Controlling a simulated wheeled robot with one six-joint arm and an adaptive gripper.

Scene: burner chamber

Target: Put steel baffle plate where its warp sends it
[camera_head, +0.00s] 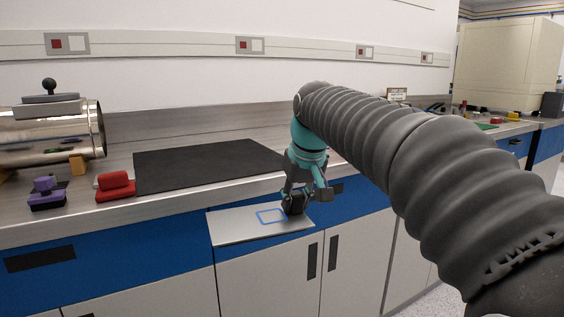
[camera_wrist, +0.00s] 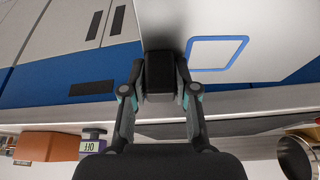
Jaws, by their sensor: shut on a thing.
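The steel baffle plate (camera_head: 235,228) is a flat, pale grey sheet with a blue square outline on its face. It hangs in the air in front of the counter's front edge, roughly level. My gripper (camera_head: 296,203) is shut on a dark block at the plate's right side. In the wrist view the fingertips (camera_wrist: 160,75) close around this dark block, and the plate (camera_wrist: 275,30) extends up and to the right. From these views I cannot tell whether the plate is bent. The fingers hide part of the block.
A black mat (camera_head: 205,165) lies on the counter (camera_head: 235,189). Left are a shiny metal cylinder (camera_head: 50,132), a red block (camera_head: 115,187) and a purple-and-black item (camera_head: 47,193). A beige cabinet (camera_head: 508,66) stands far right.

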